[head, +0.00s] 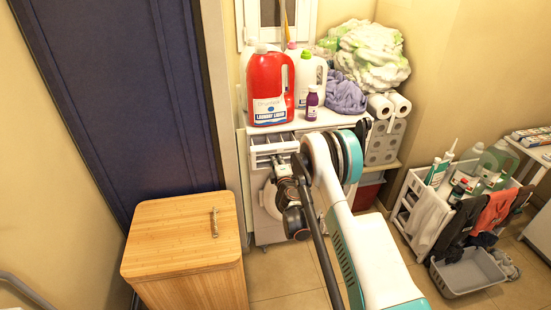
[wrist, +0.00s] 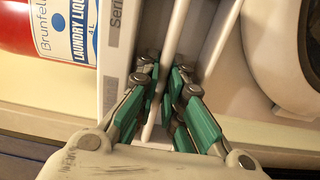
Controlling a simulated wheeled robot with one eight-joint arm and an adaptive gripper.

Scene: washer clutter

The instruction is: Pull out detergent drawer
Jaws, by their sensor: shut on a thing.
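The white washer (head: 265,236) stands against the back wall, with its round door partly hidden behind my arm. Its detergent drawer (head: 268,148) sticks out at the top of the front, and its open-topped compartments show from above. My gripper (head: 281,165) is at the drawer's front. In the wrist view my gripper (wrist: 165,72) has its green-padded fingers on either side of a thin white drawer edge (wrist: 176,32) and is shut on it. The fingers hide the exact contact. The round washer door also shows in the wrist view (wrist: 262,50).
A red laundry liquid bottle (head: 270,90), a small purple bottle (head: 312,103) and purple cloth (head: 345,95) crowd the washer top. A wooden hamper (head: 182,235) stands at front left. A white rack (head: 425,210) and grey basket (head: 468,275) are right. Some tiled floor is clear.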

